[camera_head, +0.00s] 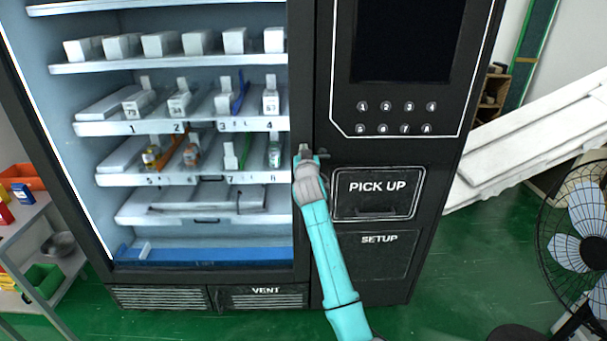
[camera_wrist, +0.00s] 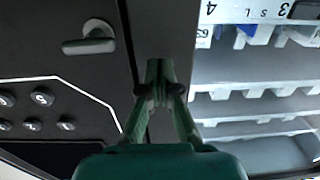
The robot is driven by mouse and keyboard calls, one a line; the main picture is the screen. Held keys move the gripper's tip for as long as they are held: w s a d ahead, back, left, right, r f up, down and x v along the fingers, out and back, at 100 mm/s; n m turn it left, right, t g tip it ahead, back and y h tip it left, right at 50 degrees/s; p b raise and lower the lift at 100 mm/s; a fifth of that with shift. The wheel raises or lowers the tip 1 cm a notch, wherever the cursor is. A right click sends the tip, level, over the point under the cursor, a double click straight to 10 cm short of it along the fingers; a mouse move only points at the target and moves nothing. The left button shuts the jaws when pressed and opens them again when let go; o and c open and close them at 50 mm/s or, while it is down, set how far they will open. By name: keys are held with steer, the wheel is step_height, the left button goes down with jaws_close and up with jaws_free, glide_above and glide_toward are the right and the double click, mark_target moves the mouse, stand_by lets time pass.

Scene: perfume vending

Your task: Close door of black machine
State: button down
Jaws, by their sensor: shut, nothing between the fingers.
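The black machine (camera_head: 440,155) stands upright ahead of me, with lit shelves behind its front on the left and a control panel on the right. The door's black frame (camera_head: 301,80) runs beside the panel with only a thin seam between them. I cannot tell if the door is fully flush. My gripper (camera_head: 304,153) is at this frame, at the height of the lower shelves. In the wrist view my gripper (camera_wrist: 158,68) is shut and empty, its fingertips over the dark door frame (camera_wrist: 165,25) near the seam. I cannot tell if they touch it. A grey handle (camera_wrist: 90,38) shows on the panel.
The panel has number buttons (camera_head: 397,117), a PICK UP flap (camera_head: 378,205) and a SETUP plate (camera_head: 379,250). A fan (camera_head: 580,235) and leaning white boards (camera_head: 525,140) stand at right. A rack with bins (camera_head: 40,245) stands at left. Green floor is clear in front.

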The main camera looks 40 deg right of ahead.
steer(key=w+a+v, duration=0.1)
steer(key=v, duration=1)
steer(key=s+a+f+n+y, duration=0.1)
steer(key=s+a+f+y, duration=0.1)
steer(key=s+a+f, duration=0.4)
steer(key=s+a+f+n+y, duration=0.1)
steer(key=s+a+f+n, duration=0.2)
steer(key=f, duration=0.5)
steer(key=s+a+f+y, duration=0.2)
steer(key=s+a+f, duration=0.3)
steer(key=s, duration=0.3)
steer(key=s+a+f+y, duration=0.1)
steer(key=s+a+f, duration=0.45)
steer(key=s, duration=0.25)
steer(key=s+a+f+n+y, duration=0.1)
steer(key=s+a, duration=0.2)
steer(key=s, duration=0.5)
steer(key=s+a+n+y, duration=0.1)
steer(key=s+a, duration=0.3)
steer(key=s, duration=0.5)
steer(key=s+a+r+y, duration=0.1)
steer(key=s+r, duration=0.2)
steer(key=s, duration=0.4)
steer(key=s+a+r+y, duration=0.1)
steer(key=s+r, duration=0.2)
steer(key=s, duration=0.5)
steer(key=shift+s+a+r+n, duration=0.2)
steer(key=shift+a+n, duration=0.1)
steer(key=shift+n, duration=0.1)
